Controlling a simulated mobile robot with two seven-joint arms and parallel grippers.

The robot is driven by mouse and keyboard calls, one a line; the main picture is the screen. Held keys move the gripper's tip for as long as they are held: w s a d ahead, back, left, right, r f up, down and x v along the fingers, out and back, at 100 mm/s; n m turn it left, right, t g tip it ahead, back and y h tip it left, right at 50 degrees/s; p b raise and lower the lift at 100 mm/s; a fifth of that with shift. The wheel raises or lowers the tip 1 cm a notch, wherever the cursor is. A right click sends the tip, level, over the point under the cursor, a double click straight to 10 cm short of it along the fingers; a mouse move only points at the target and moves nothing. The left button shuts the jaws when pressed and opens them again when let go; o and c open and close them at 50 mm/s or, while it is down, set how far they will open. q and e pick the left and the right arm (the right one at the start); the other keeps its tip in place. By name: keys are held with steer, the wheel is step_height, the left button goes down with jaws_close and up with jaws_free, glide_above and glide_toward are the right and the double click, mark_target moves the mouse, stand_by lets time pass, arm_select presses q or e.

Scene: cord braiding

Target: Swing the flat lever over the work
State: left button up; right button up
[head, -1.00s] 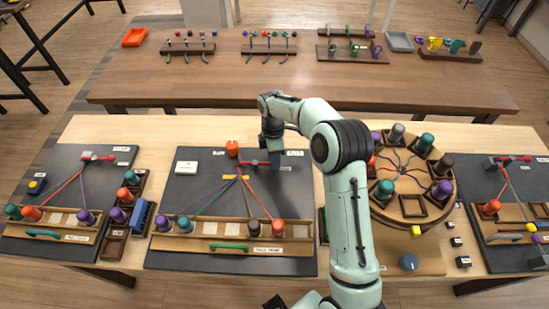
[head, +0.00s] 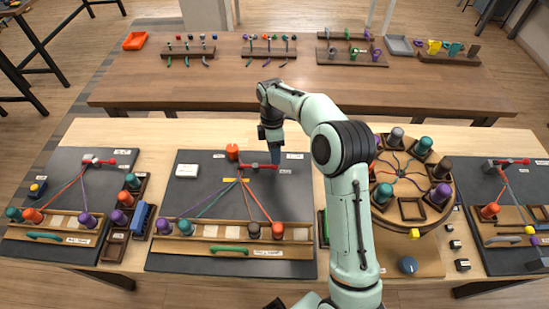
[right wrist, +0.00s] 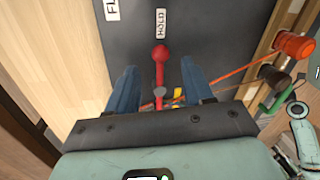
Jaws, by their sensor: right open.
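The flat lever, a red bar with a round red knob (head: 262,166), lies at the top of the middle dark board (head: 215,262), above the gathered cords (head: 252,195). In the right wrist view the red lever (right wrist: 160,68) points up toward a HOLD label, with a grey pivot at its lower end. My right gripper (head: 275,158) is over the lever's right end in the head view. Its two blue fingers (right wrist: 160,88) are open, one on each side of the lever, with gaps between. I cannot tell their height over the board. My left gripper is not in view.
Coloured bobbins stand in a wooden rail (head: 205,229) along the board's front. An orange peg (head: 232,151) and a white block (head: 187,171) sit near its back. A round braiding stand (head: 440,222) is at right, behind my arm. Another board (head: 60,250) is at left.

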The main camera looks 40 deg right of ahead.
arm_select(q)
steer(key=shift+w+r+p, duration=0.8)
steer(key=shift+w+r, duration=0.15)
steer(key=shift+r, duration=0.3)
arm_select(e)
step_height(320, 180, up, 9)
steer(key=w, duration=0.1)
steer(key=shift+w+d+f, duration=0.15)
steer(key=shift+w+d, duration=0.15)
steer(key=shift+d, duration=0.05)
